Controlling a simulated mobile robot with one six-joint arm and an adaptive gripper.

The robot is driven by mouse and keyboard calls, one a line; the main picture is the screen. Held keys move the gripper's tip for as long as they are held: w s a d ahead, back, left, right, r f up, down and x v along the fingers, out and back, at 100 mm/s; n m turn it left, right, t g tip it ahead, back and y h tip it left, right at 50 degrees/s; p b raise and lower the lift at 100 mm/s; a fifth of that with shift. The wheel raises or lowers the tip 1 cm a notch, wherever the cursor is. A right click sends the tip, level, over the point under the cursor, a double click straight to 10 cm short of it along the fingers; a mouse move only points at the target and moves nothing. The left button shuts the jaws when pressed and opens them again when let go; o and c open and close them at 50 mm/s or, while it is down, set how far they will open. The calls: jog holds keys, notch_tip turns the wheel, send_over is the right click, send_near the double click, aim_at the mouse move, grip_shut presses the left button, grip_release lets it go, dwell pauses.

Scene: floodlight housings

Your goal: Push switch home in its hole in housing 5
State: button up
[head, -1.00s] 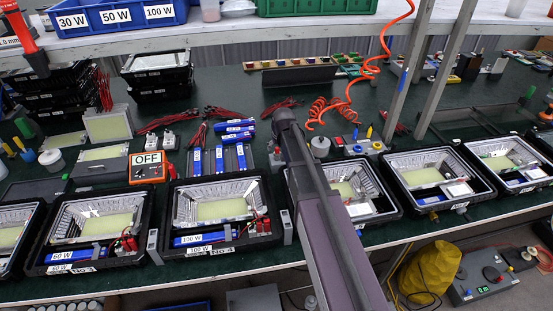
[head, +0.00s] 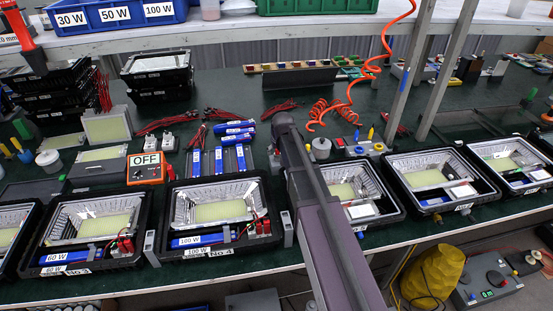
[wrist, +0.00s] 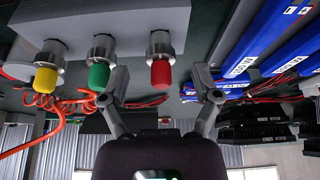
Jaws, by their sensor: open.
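My arm rises through the middle of the head view and hides part of a black housing (head: 388,213) just right of the one marked No 4 (head: 225,242). I cannot read a number 5 on any housing. My gripper is out of sight there. In the wrist view, which looks upside down, my gripper (wrist: 162,92) has its two fingers spread apart. A red-capped fitting with a metal collar (wrist: 162,72) shows in line with the gap between them. I cannot tell its distance. Nothing is visibly held. I cannot make out the switch or its hole for certain.
In the wrist view, green (wrist: 99,76) and yellow (wrist: 46,78) caps stand beside the red one on a grey block (wrist: 115,15). Blue drivers (wrist: 265,40) lie to the right. The head view shows a coiled orange hose (head: 325,110) behind my arm and a row of housings along the bench.

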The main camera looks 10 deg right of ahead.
aim_at(278, 152)
jog(key=shift+b+x, duration=1.2)
jog(key=shift+x, duration=0.4)
grip_shut()
